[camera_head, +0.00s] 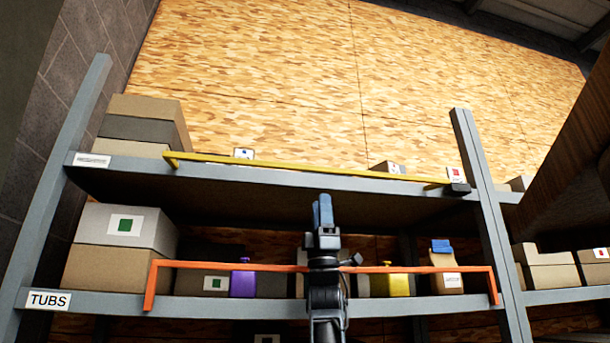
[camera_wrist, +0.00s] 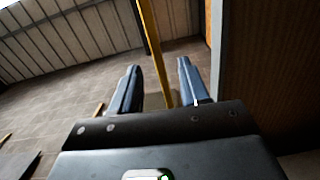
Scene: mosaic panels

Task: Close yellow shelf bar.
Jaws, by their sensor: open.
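The yellow shelf bar (camera_head: 300,168) runs across the upper shelf (camera_head: 270,184), from near the boxes at left to a dark block (camera_head: 457,189) by the right post. My gripper (camera_head: 323,202) points up in front of the shelving, just below the bar's middle in the head view. In the wrist view, my gripper (camera_wrist: 158,64) has its two blue-grey fingers apart. The yellow bar (camera_wrist: 152,45) shows lengthwise in the gap between them. Whether it lies within the fingers' reach or beyond them, I cannot tell.
An orange bar (camera_head: 220,264) stands across the lower shelf in front of boxes and purple and yellow containers. Grey posts (camera_head: 485,200) flank the bay. Stacked boxes (camera_head: 140,130) sit at upper left. A dark brown surface (camera_head: 565,170) fills the right side.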

